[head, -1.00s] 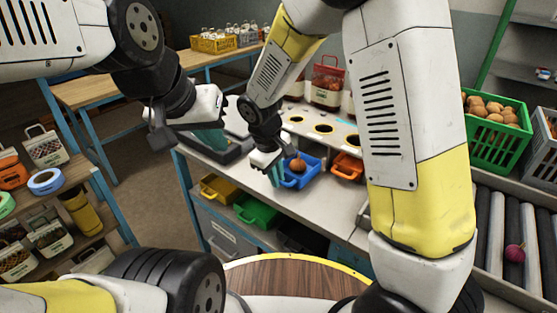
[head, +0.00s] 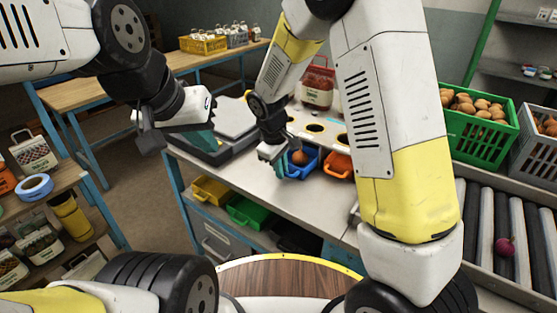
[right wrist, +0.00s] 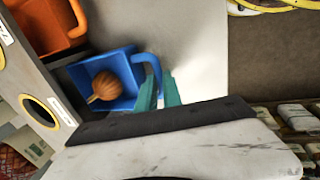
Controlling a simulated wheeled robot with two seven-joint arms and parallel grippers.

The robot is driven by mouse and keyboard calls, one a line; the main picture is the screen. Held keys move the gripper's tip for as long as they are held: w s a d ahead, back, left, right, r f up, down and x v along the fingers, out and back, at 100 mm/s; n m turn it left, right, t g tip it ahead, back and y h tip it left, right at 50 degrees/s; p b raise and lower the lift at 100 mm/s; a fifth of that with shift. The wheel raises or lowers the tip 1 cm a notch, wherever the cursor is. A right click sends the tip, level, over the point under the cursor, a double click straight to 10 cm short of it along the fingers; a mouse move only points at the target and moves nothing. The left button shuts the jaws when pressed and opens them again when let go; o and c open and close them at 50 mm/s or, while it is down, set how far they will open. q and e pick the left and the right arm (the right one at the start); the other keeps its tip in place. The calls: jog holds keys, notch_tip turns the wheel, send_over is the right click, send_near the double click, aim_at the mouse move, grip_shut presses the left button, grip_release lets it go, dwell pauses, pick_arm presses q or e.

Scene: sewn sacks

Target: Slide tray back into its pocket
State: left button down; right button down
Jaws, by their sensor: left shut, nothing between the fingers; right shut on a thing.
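The blue tray (head: 312,166) holds a round orange-brown vegetable (head: 299,158) and sits on the white bench top, in front of a white rack (head: 327,118) with round holes. My right gripper (head: 282,162) is shut on the tray's looped handle at its near-left end. In the right wrist view the tray (right wrist: 120,68) lies between the fingers (right wrist: 158,92) and the rack, with its far end at the rack's front. How deep it sits in the pocket is hidden. My left gripper (head: 203,140) is shut and empty, over the left part of the bench.
An orange tray (head: 338,165) stands just right of the blue one. A dark grey flat case (head: 230,135) lies on the bench to the left. Yellow (head: 210,190) and green (head: 250,212) bins are under the bench. The bench top in front is clear.

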aim_at(297, 156)
jog(key=shift+w+d, duration=0.8)
jog(key=shift+w, duration=0.4)
jog(key=shift+w+d, duration=0.85)
jog(key=shift+w, duration=0.4)
jog(key=shift+w+d, duration=0.8)
jog(key=shift+w, duration=0.4)
jog(key=c, duration=1.4)
grip_release()
jog(key=shift+c, duration=0.2)
jog(key=s+d+r+m+t+y, duration=0.1)
jog(key=s+d+r+m, duration=0.15)
jog(key=s+r, duration=0.55)
jog(key=s+d+r+m+y, duration=0.15)
jog(key=s+d+r, duration=0.25)
jog(key=r, duration=0.7)
jog(key=s+d+r+m+t, duration=0.1)
jog(key=s+d+m, duration=0.1)
jog(key=s, duration=0.6)
jog(key=s+d+r+m+t+y, duration=0.1)
jog(key=s+m, duration=0.3)
jog(key=s, duration=0.4)
jog(key=shift+d+r+t, duration=0.35)
jog(key=shift+r+t, duration=0.15)
jog(key=shift+r, duration=0.3)
